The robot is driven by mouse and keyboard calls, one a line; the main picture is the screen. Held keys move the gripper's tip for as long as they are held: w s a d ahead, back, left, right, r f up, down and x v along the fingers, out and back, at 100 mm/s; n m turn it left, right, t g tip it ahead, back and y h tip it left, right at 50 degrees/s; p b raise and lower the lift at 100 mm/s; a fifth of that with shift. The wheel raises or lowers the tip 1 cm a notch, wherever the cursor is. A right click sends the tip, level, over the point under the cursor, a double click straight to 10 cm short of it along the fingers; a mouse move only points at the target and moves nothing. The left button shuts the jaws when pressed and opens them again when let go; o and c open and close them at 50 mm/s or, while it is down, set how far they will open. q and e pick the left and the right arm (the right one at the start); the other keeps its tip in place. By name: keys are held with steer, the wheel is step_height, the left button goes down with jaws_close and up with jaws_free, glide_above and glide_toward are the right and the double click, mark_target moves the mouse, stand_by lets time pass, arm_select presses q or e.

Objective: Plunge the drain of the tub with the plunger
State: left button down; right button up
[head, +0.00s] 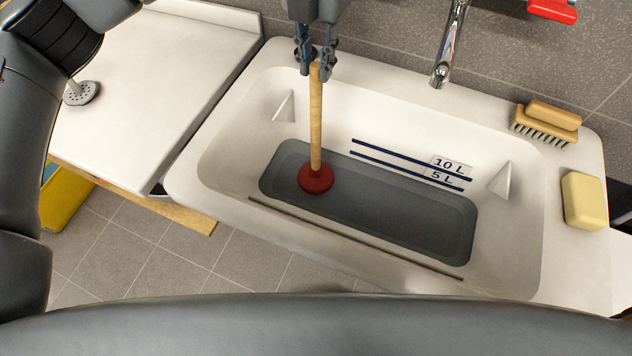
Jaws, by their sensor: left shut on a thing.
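The plunger has a pale wooden handle (316,125) and a red rubber cup (316,179). It stands nearly upright inside the white tub (225,150), with its cup at the left part of the grey tub floor (400,210). My left gripper (316,66) is shut on the top of the handle, above the tub's back left part. The drain does not show; I cannot tell whether the cup covers it. Whether the cup presses on the floor is also unclear. My right gripper is not in view.
A chrome faucet (445,55) hangs over the tub's back edge. A brush (545,125) and a yellow sponge-like block (583,200) lie on the right rim. A white counter (150,100) on the left holds a metal strainer (82,93). A yellow object (65,200) stands below it.

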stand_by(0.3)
arm_select(q)
steer(key=shift+r+p, duration=2.05)
steer(key=shift+r, duration=1.6)
step_height(320, 180, up, 7)
steer(key=p, duration=0.4)
steer(key=shift+r, duration=0.15)
steer(key=shift+p, duration=0.3)
step_height(320, 180, up, 7)
steer(key=p, duration=0.4)
steer(key=shift+p, duration=0.35)
steer(key=shift+r, duration=0.1)
